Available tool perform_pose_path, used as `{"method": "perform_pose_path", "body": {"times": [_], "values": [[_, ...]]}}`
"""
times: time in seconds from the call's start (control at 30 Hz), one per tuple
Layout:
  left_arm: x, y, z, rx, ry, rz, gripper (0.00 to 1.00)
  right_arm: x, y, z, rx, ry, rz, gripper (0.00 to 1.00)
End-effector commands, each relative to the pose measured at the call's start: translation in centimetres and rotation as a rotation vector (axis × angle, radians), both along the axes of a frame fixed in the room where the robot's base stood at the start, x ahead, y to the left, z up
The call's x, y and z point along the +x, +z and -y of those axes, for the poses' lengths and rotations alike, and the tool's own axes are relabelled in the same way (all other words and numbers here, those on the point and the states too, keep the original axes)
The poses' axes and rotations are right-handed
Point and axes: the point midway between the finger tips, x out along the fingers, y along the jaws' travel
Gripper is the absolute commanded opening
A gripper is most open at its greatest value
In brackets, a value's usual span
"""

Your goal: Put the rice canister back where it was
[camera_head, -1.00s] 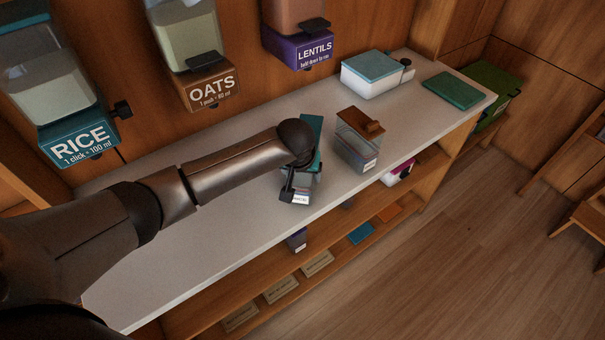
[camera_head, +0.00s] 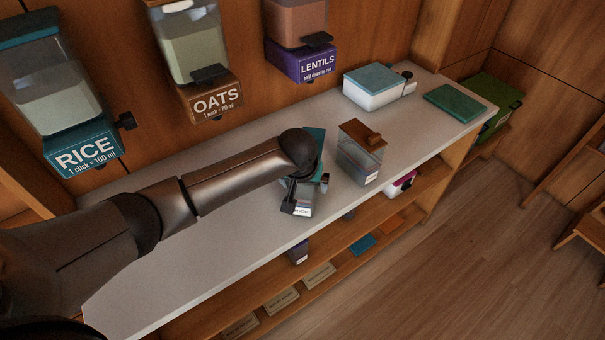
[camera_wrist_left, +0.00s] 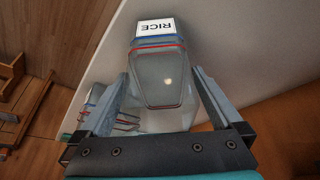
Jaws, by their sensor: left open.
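The rice canister (camera_head: 303,207), a clear container with a teal lid and a white label, stands on the grey counter (camera_head: 235,215) near its front edge. In the left wrist view its clear body and RICE label (camera_wrist_left: 157,27) show between my two fingers. My left gripper (camera_head: 292,198) is open around the canister; in the wrist view (camera_wrist_left: 158,78) there appears to be a small gap at each finger. My forearm and wrist hide part of the canister in the head view. My right gripper is not in view.
A brown-lidded canister (camera_head: 358,155) stands just right of the rice canister. A teal-lidded white box (camera_head: 372,92) and a green board (camera_head: 455,103) lie farther right. Wall dispensers for rice (camera_head: 85,150), oats (camera_head: 213,103) and lentils (camera_head: 302,62) hang behind. The shelf below (camera_head: 340,262) holds small items.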

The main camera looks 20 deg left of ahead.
Motion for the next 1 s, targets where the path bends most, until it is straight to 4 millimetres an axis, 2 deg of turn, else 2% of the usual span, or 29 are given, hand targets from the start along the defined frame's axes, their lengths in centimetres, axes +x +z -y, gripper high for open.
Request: {"method": "perform_pose_path", "body": {"times": [0.4, 0.6, 0.77, 1.0], "values": [[-2.7, 6.9, 0.3, -0.002, -0.001, 0.002, 1.0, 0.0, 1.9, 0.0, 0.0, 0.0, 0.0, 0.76], [-3.8, 9.3, 0.5, -0.001, 0.001, 0.001, 1.0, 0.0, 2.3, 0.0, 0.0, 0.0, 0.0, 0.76], [-4.1, 10.1, 0.5, 0.0, 0.001, 0.0, 1.0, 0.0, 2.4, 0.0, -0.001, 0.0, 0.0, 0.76], [-4.2, 10.2, 0.5, 0.001, 0.001, 0.0, 1.0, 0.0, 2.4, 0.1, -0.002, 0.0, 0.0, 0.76]]}}
